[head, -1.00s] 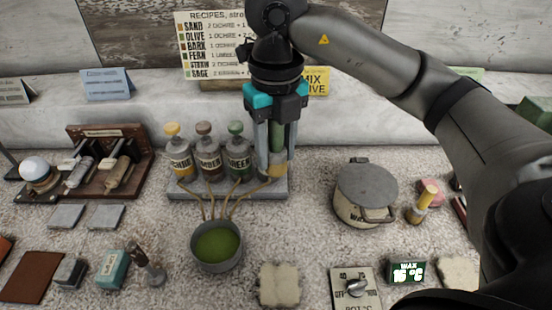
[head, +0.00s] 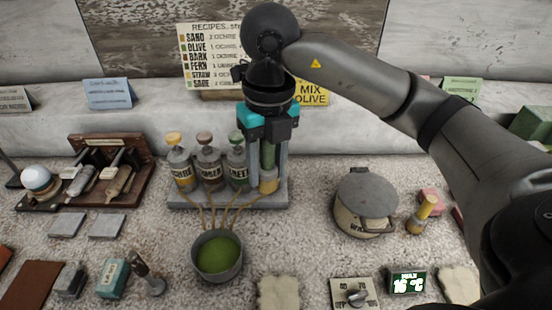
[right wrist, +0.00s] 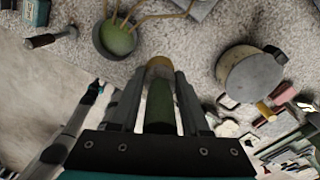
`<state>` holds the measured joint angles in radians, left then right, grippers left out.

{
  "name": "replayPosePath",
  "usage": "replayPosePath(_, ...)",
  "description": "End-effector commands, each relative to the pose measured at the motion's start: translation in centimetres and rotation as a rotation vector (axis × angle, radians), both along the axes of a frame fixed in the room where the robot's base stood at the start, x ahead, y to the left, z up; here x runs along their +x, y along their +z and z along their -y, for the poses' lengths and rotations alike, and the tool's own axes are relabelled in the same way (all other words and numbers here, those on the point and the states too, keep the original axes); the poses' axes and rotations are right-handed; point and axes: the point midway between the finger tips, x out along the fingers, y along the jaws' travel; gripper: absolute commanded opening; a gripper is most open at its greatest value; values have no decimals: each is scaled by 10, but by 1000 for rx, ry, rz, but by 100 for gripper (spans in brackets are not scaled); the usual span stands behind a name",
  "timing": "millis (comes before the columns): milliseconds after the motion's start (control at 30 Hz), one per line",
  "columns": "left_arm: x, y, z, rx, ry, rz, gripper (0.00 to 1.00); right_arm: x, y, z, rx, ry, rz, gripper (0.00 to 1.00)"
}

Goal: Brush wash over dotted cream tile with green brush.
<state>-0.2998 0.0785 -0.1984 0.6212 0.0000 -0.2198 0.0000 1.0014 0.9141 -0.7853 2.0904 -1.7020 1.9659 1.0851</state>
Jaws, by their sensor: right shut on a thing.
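My right gripper (head: 268,183) is shut on the green brush, pointing down in front of the right end of the bottle rack. The brush has a green handle (right wrist: 160,105) and a tan lower end (right wrist: 160,65), both showing between the fingers in the right wrist view. A grey bowl (head: 217,277) of green wash (head: 216,252) stands nearer, below and left of the gripper. A cream tile (head: 278,292) lies at the front edge, and another cream tile (head: 459,281) lies farther right. I cannot make out dots on either.
Bottles (head: 208,168) with thin spouts stand on a grey rack behind the bowl. A lidded pot (head: 365,205) and a yellow-handled brush (head: 422,213) stand at right. A dial box (head: 354,293) sits beside the nearer cream tile. A sign (head: 311,93) reads MIX OLIVE.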

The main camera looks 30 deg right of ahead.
Motion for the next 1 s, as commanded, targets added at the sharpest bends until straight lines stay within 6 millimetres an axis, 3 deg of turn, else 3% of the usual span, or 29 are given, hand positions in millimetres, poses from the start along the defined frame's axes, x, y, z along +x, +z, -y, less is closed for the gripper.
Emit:
replayPosePath(300, 0, 22, 0, 1, -1, 0, 57, 11, -60, -66, 192, 11, -7, 0)
replayPosePath(500, 0, 30, -1, 1, -1, 0, 57, 10, -89, -95, 276, -2, 0, 0)
replayPosePath(767, 0, 30, -1, 1, -2, -1, 57, 9, -105, -106, 308, -11, 8, 0)
replayPosePath(1000, 0, 15, -1, 1, -3, -1, 57, 9, -121, -106, 308, -11, 7, 0)
